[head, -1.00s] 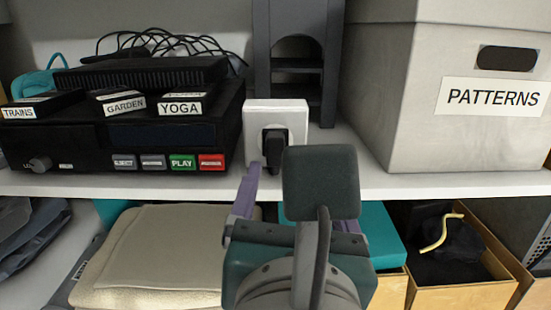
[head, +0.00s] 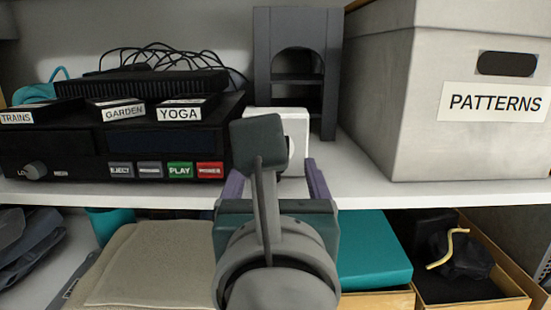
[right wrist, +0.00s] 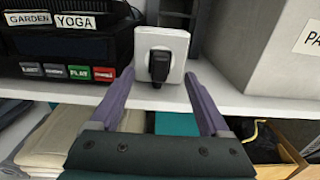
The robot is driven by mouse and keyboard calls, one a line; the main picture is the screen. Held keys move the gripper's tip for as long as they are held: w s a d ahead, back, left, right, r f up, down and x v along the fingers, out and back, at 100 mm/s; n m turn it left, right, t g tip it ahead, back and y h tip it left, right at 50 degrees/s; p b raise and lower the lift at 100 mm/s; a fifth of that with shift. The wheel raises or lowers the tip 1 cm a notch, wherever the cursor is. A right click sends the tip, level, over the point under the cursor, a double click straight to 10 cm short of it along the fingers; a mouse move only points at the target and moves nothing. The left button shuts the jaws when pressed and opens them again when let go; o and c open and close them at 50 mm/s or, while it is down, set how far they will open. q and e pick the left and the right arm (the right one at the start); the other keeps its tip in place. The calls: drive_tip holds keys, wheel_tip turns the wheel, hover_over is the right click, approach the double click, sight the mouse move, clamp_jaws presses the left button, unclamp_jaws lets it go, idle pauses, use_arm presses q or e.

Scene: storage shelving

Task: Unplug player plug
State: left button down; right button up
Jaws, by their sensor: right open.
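The black player plug (right wrist: 159,67) sits in a white socket block (right wrist: 177,42) on the shelf. In the head view the socket block (head: 294,126) is partly covered by my right gripper, and the plug is hidden there. My right gripper (head: 275,180) is open and empty, with its purple fingers pointing at the block. In the right wrist view its fingertips (right wrist: 160,80) are spread to the left and right of the plug, short of it and not touching it. The black player (head: 125,135) stands left of the block. My left gripper is not in view.
Labelled tapes (head: 187,107) lie on the player, with a black box and cables behind. A grey arched stand (head: 328,70) is behind the block. A large grey PATTERNS box (head: 440,140) stands to the right. The white shelf edge (head: 400,193) runs in front; folded cloth (head: 160,255) lies below.

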sight(276, 174)
drive_tip(key=shift+w, duration=2.25)
clamp_jaws()
idle(0.5)
drive_tip(key=shift+s, duration=0.1)
drive_tip(key=shift+s, duration=0.45)
drive_tip(key=shift+s+p, duration=1.05)
drive_tip(key=shift+s, duration=1.45)
